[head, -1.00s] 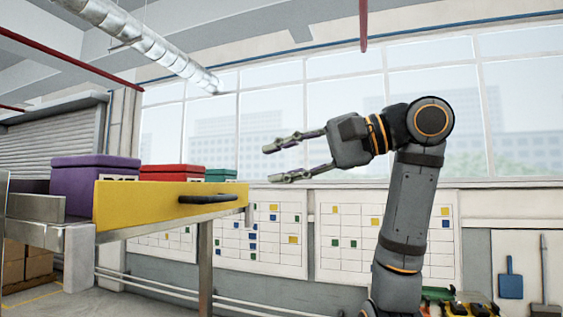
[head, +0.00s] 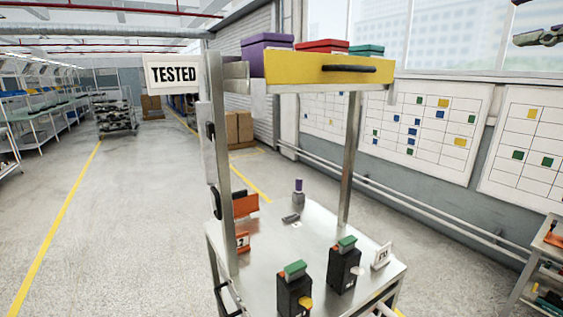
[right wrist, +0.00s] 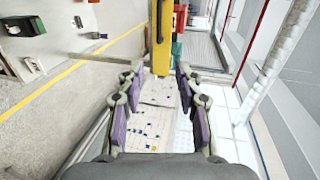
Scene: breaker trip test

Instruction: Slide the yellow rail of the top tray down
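The yellow rail (head: 320,68) is a flat bar along the front of the top tray (head: 237,85), with a dark handle (head: 349,69) on its face. It stands raised in front of the boxes on the tray. In the right wrist view the yellow rail (right wrist: 161,60) appears edge-on beyond the fingertips, between the two fingers. My right gripper (right wrist: 158,72) is open and empty, its purple-padded fingers spread apart. In the head view only part of my right gripper (head: 540,38) shows at the top right corner, apart from the rail. My left gripper is not in view.
Purple (head: 266,46), red (head: 322,46) and green (head: 366,50) boxes sit on the top tray. Below, a metal shelf (head: 320,235) holds two black breakers (head: 294,293) with green tops. A TESTED sign (head: 173,74) stands at the left post. Floor to the left is clear.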

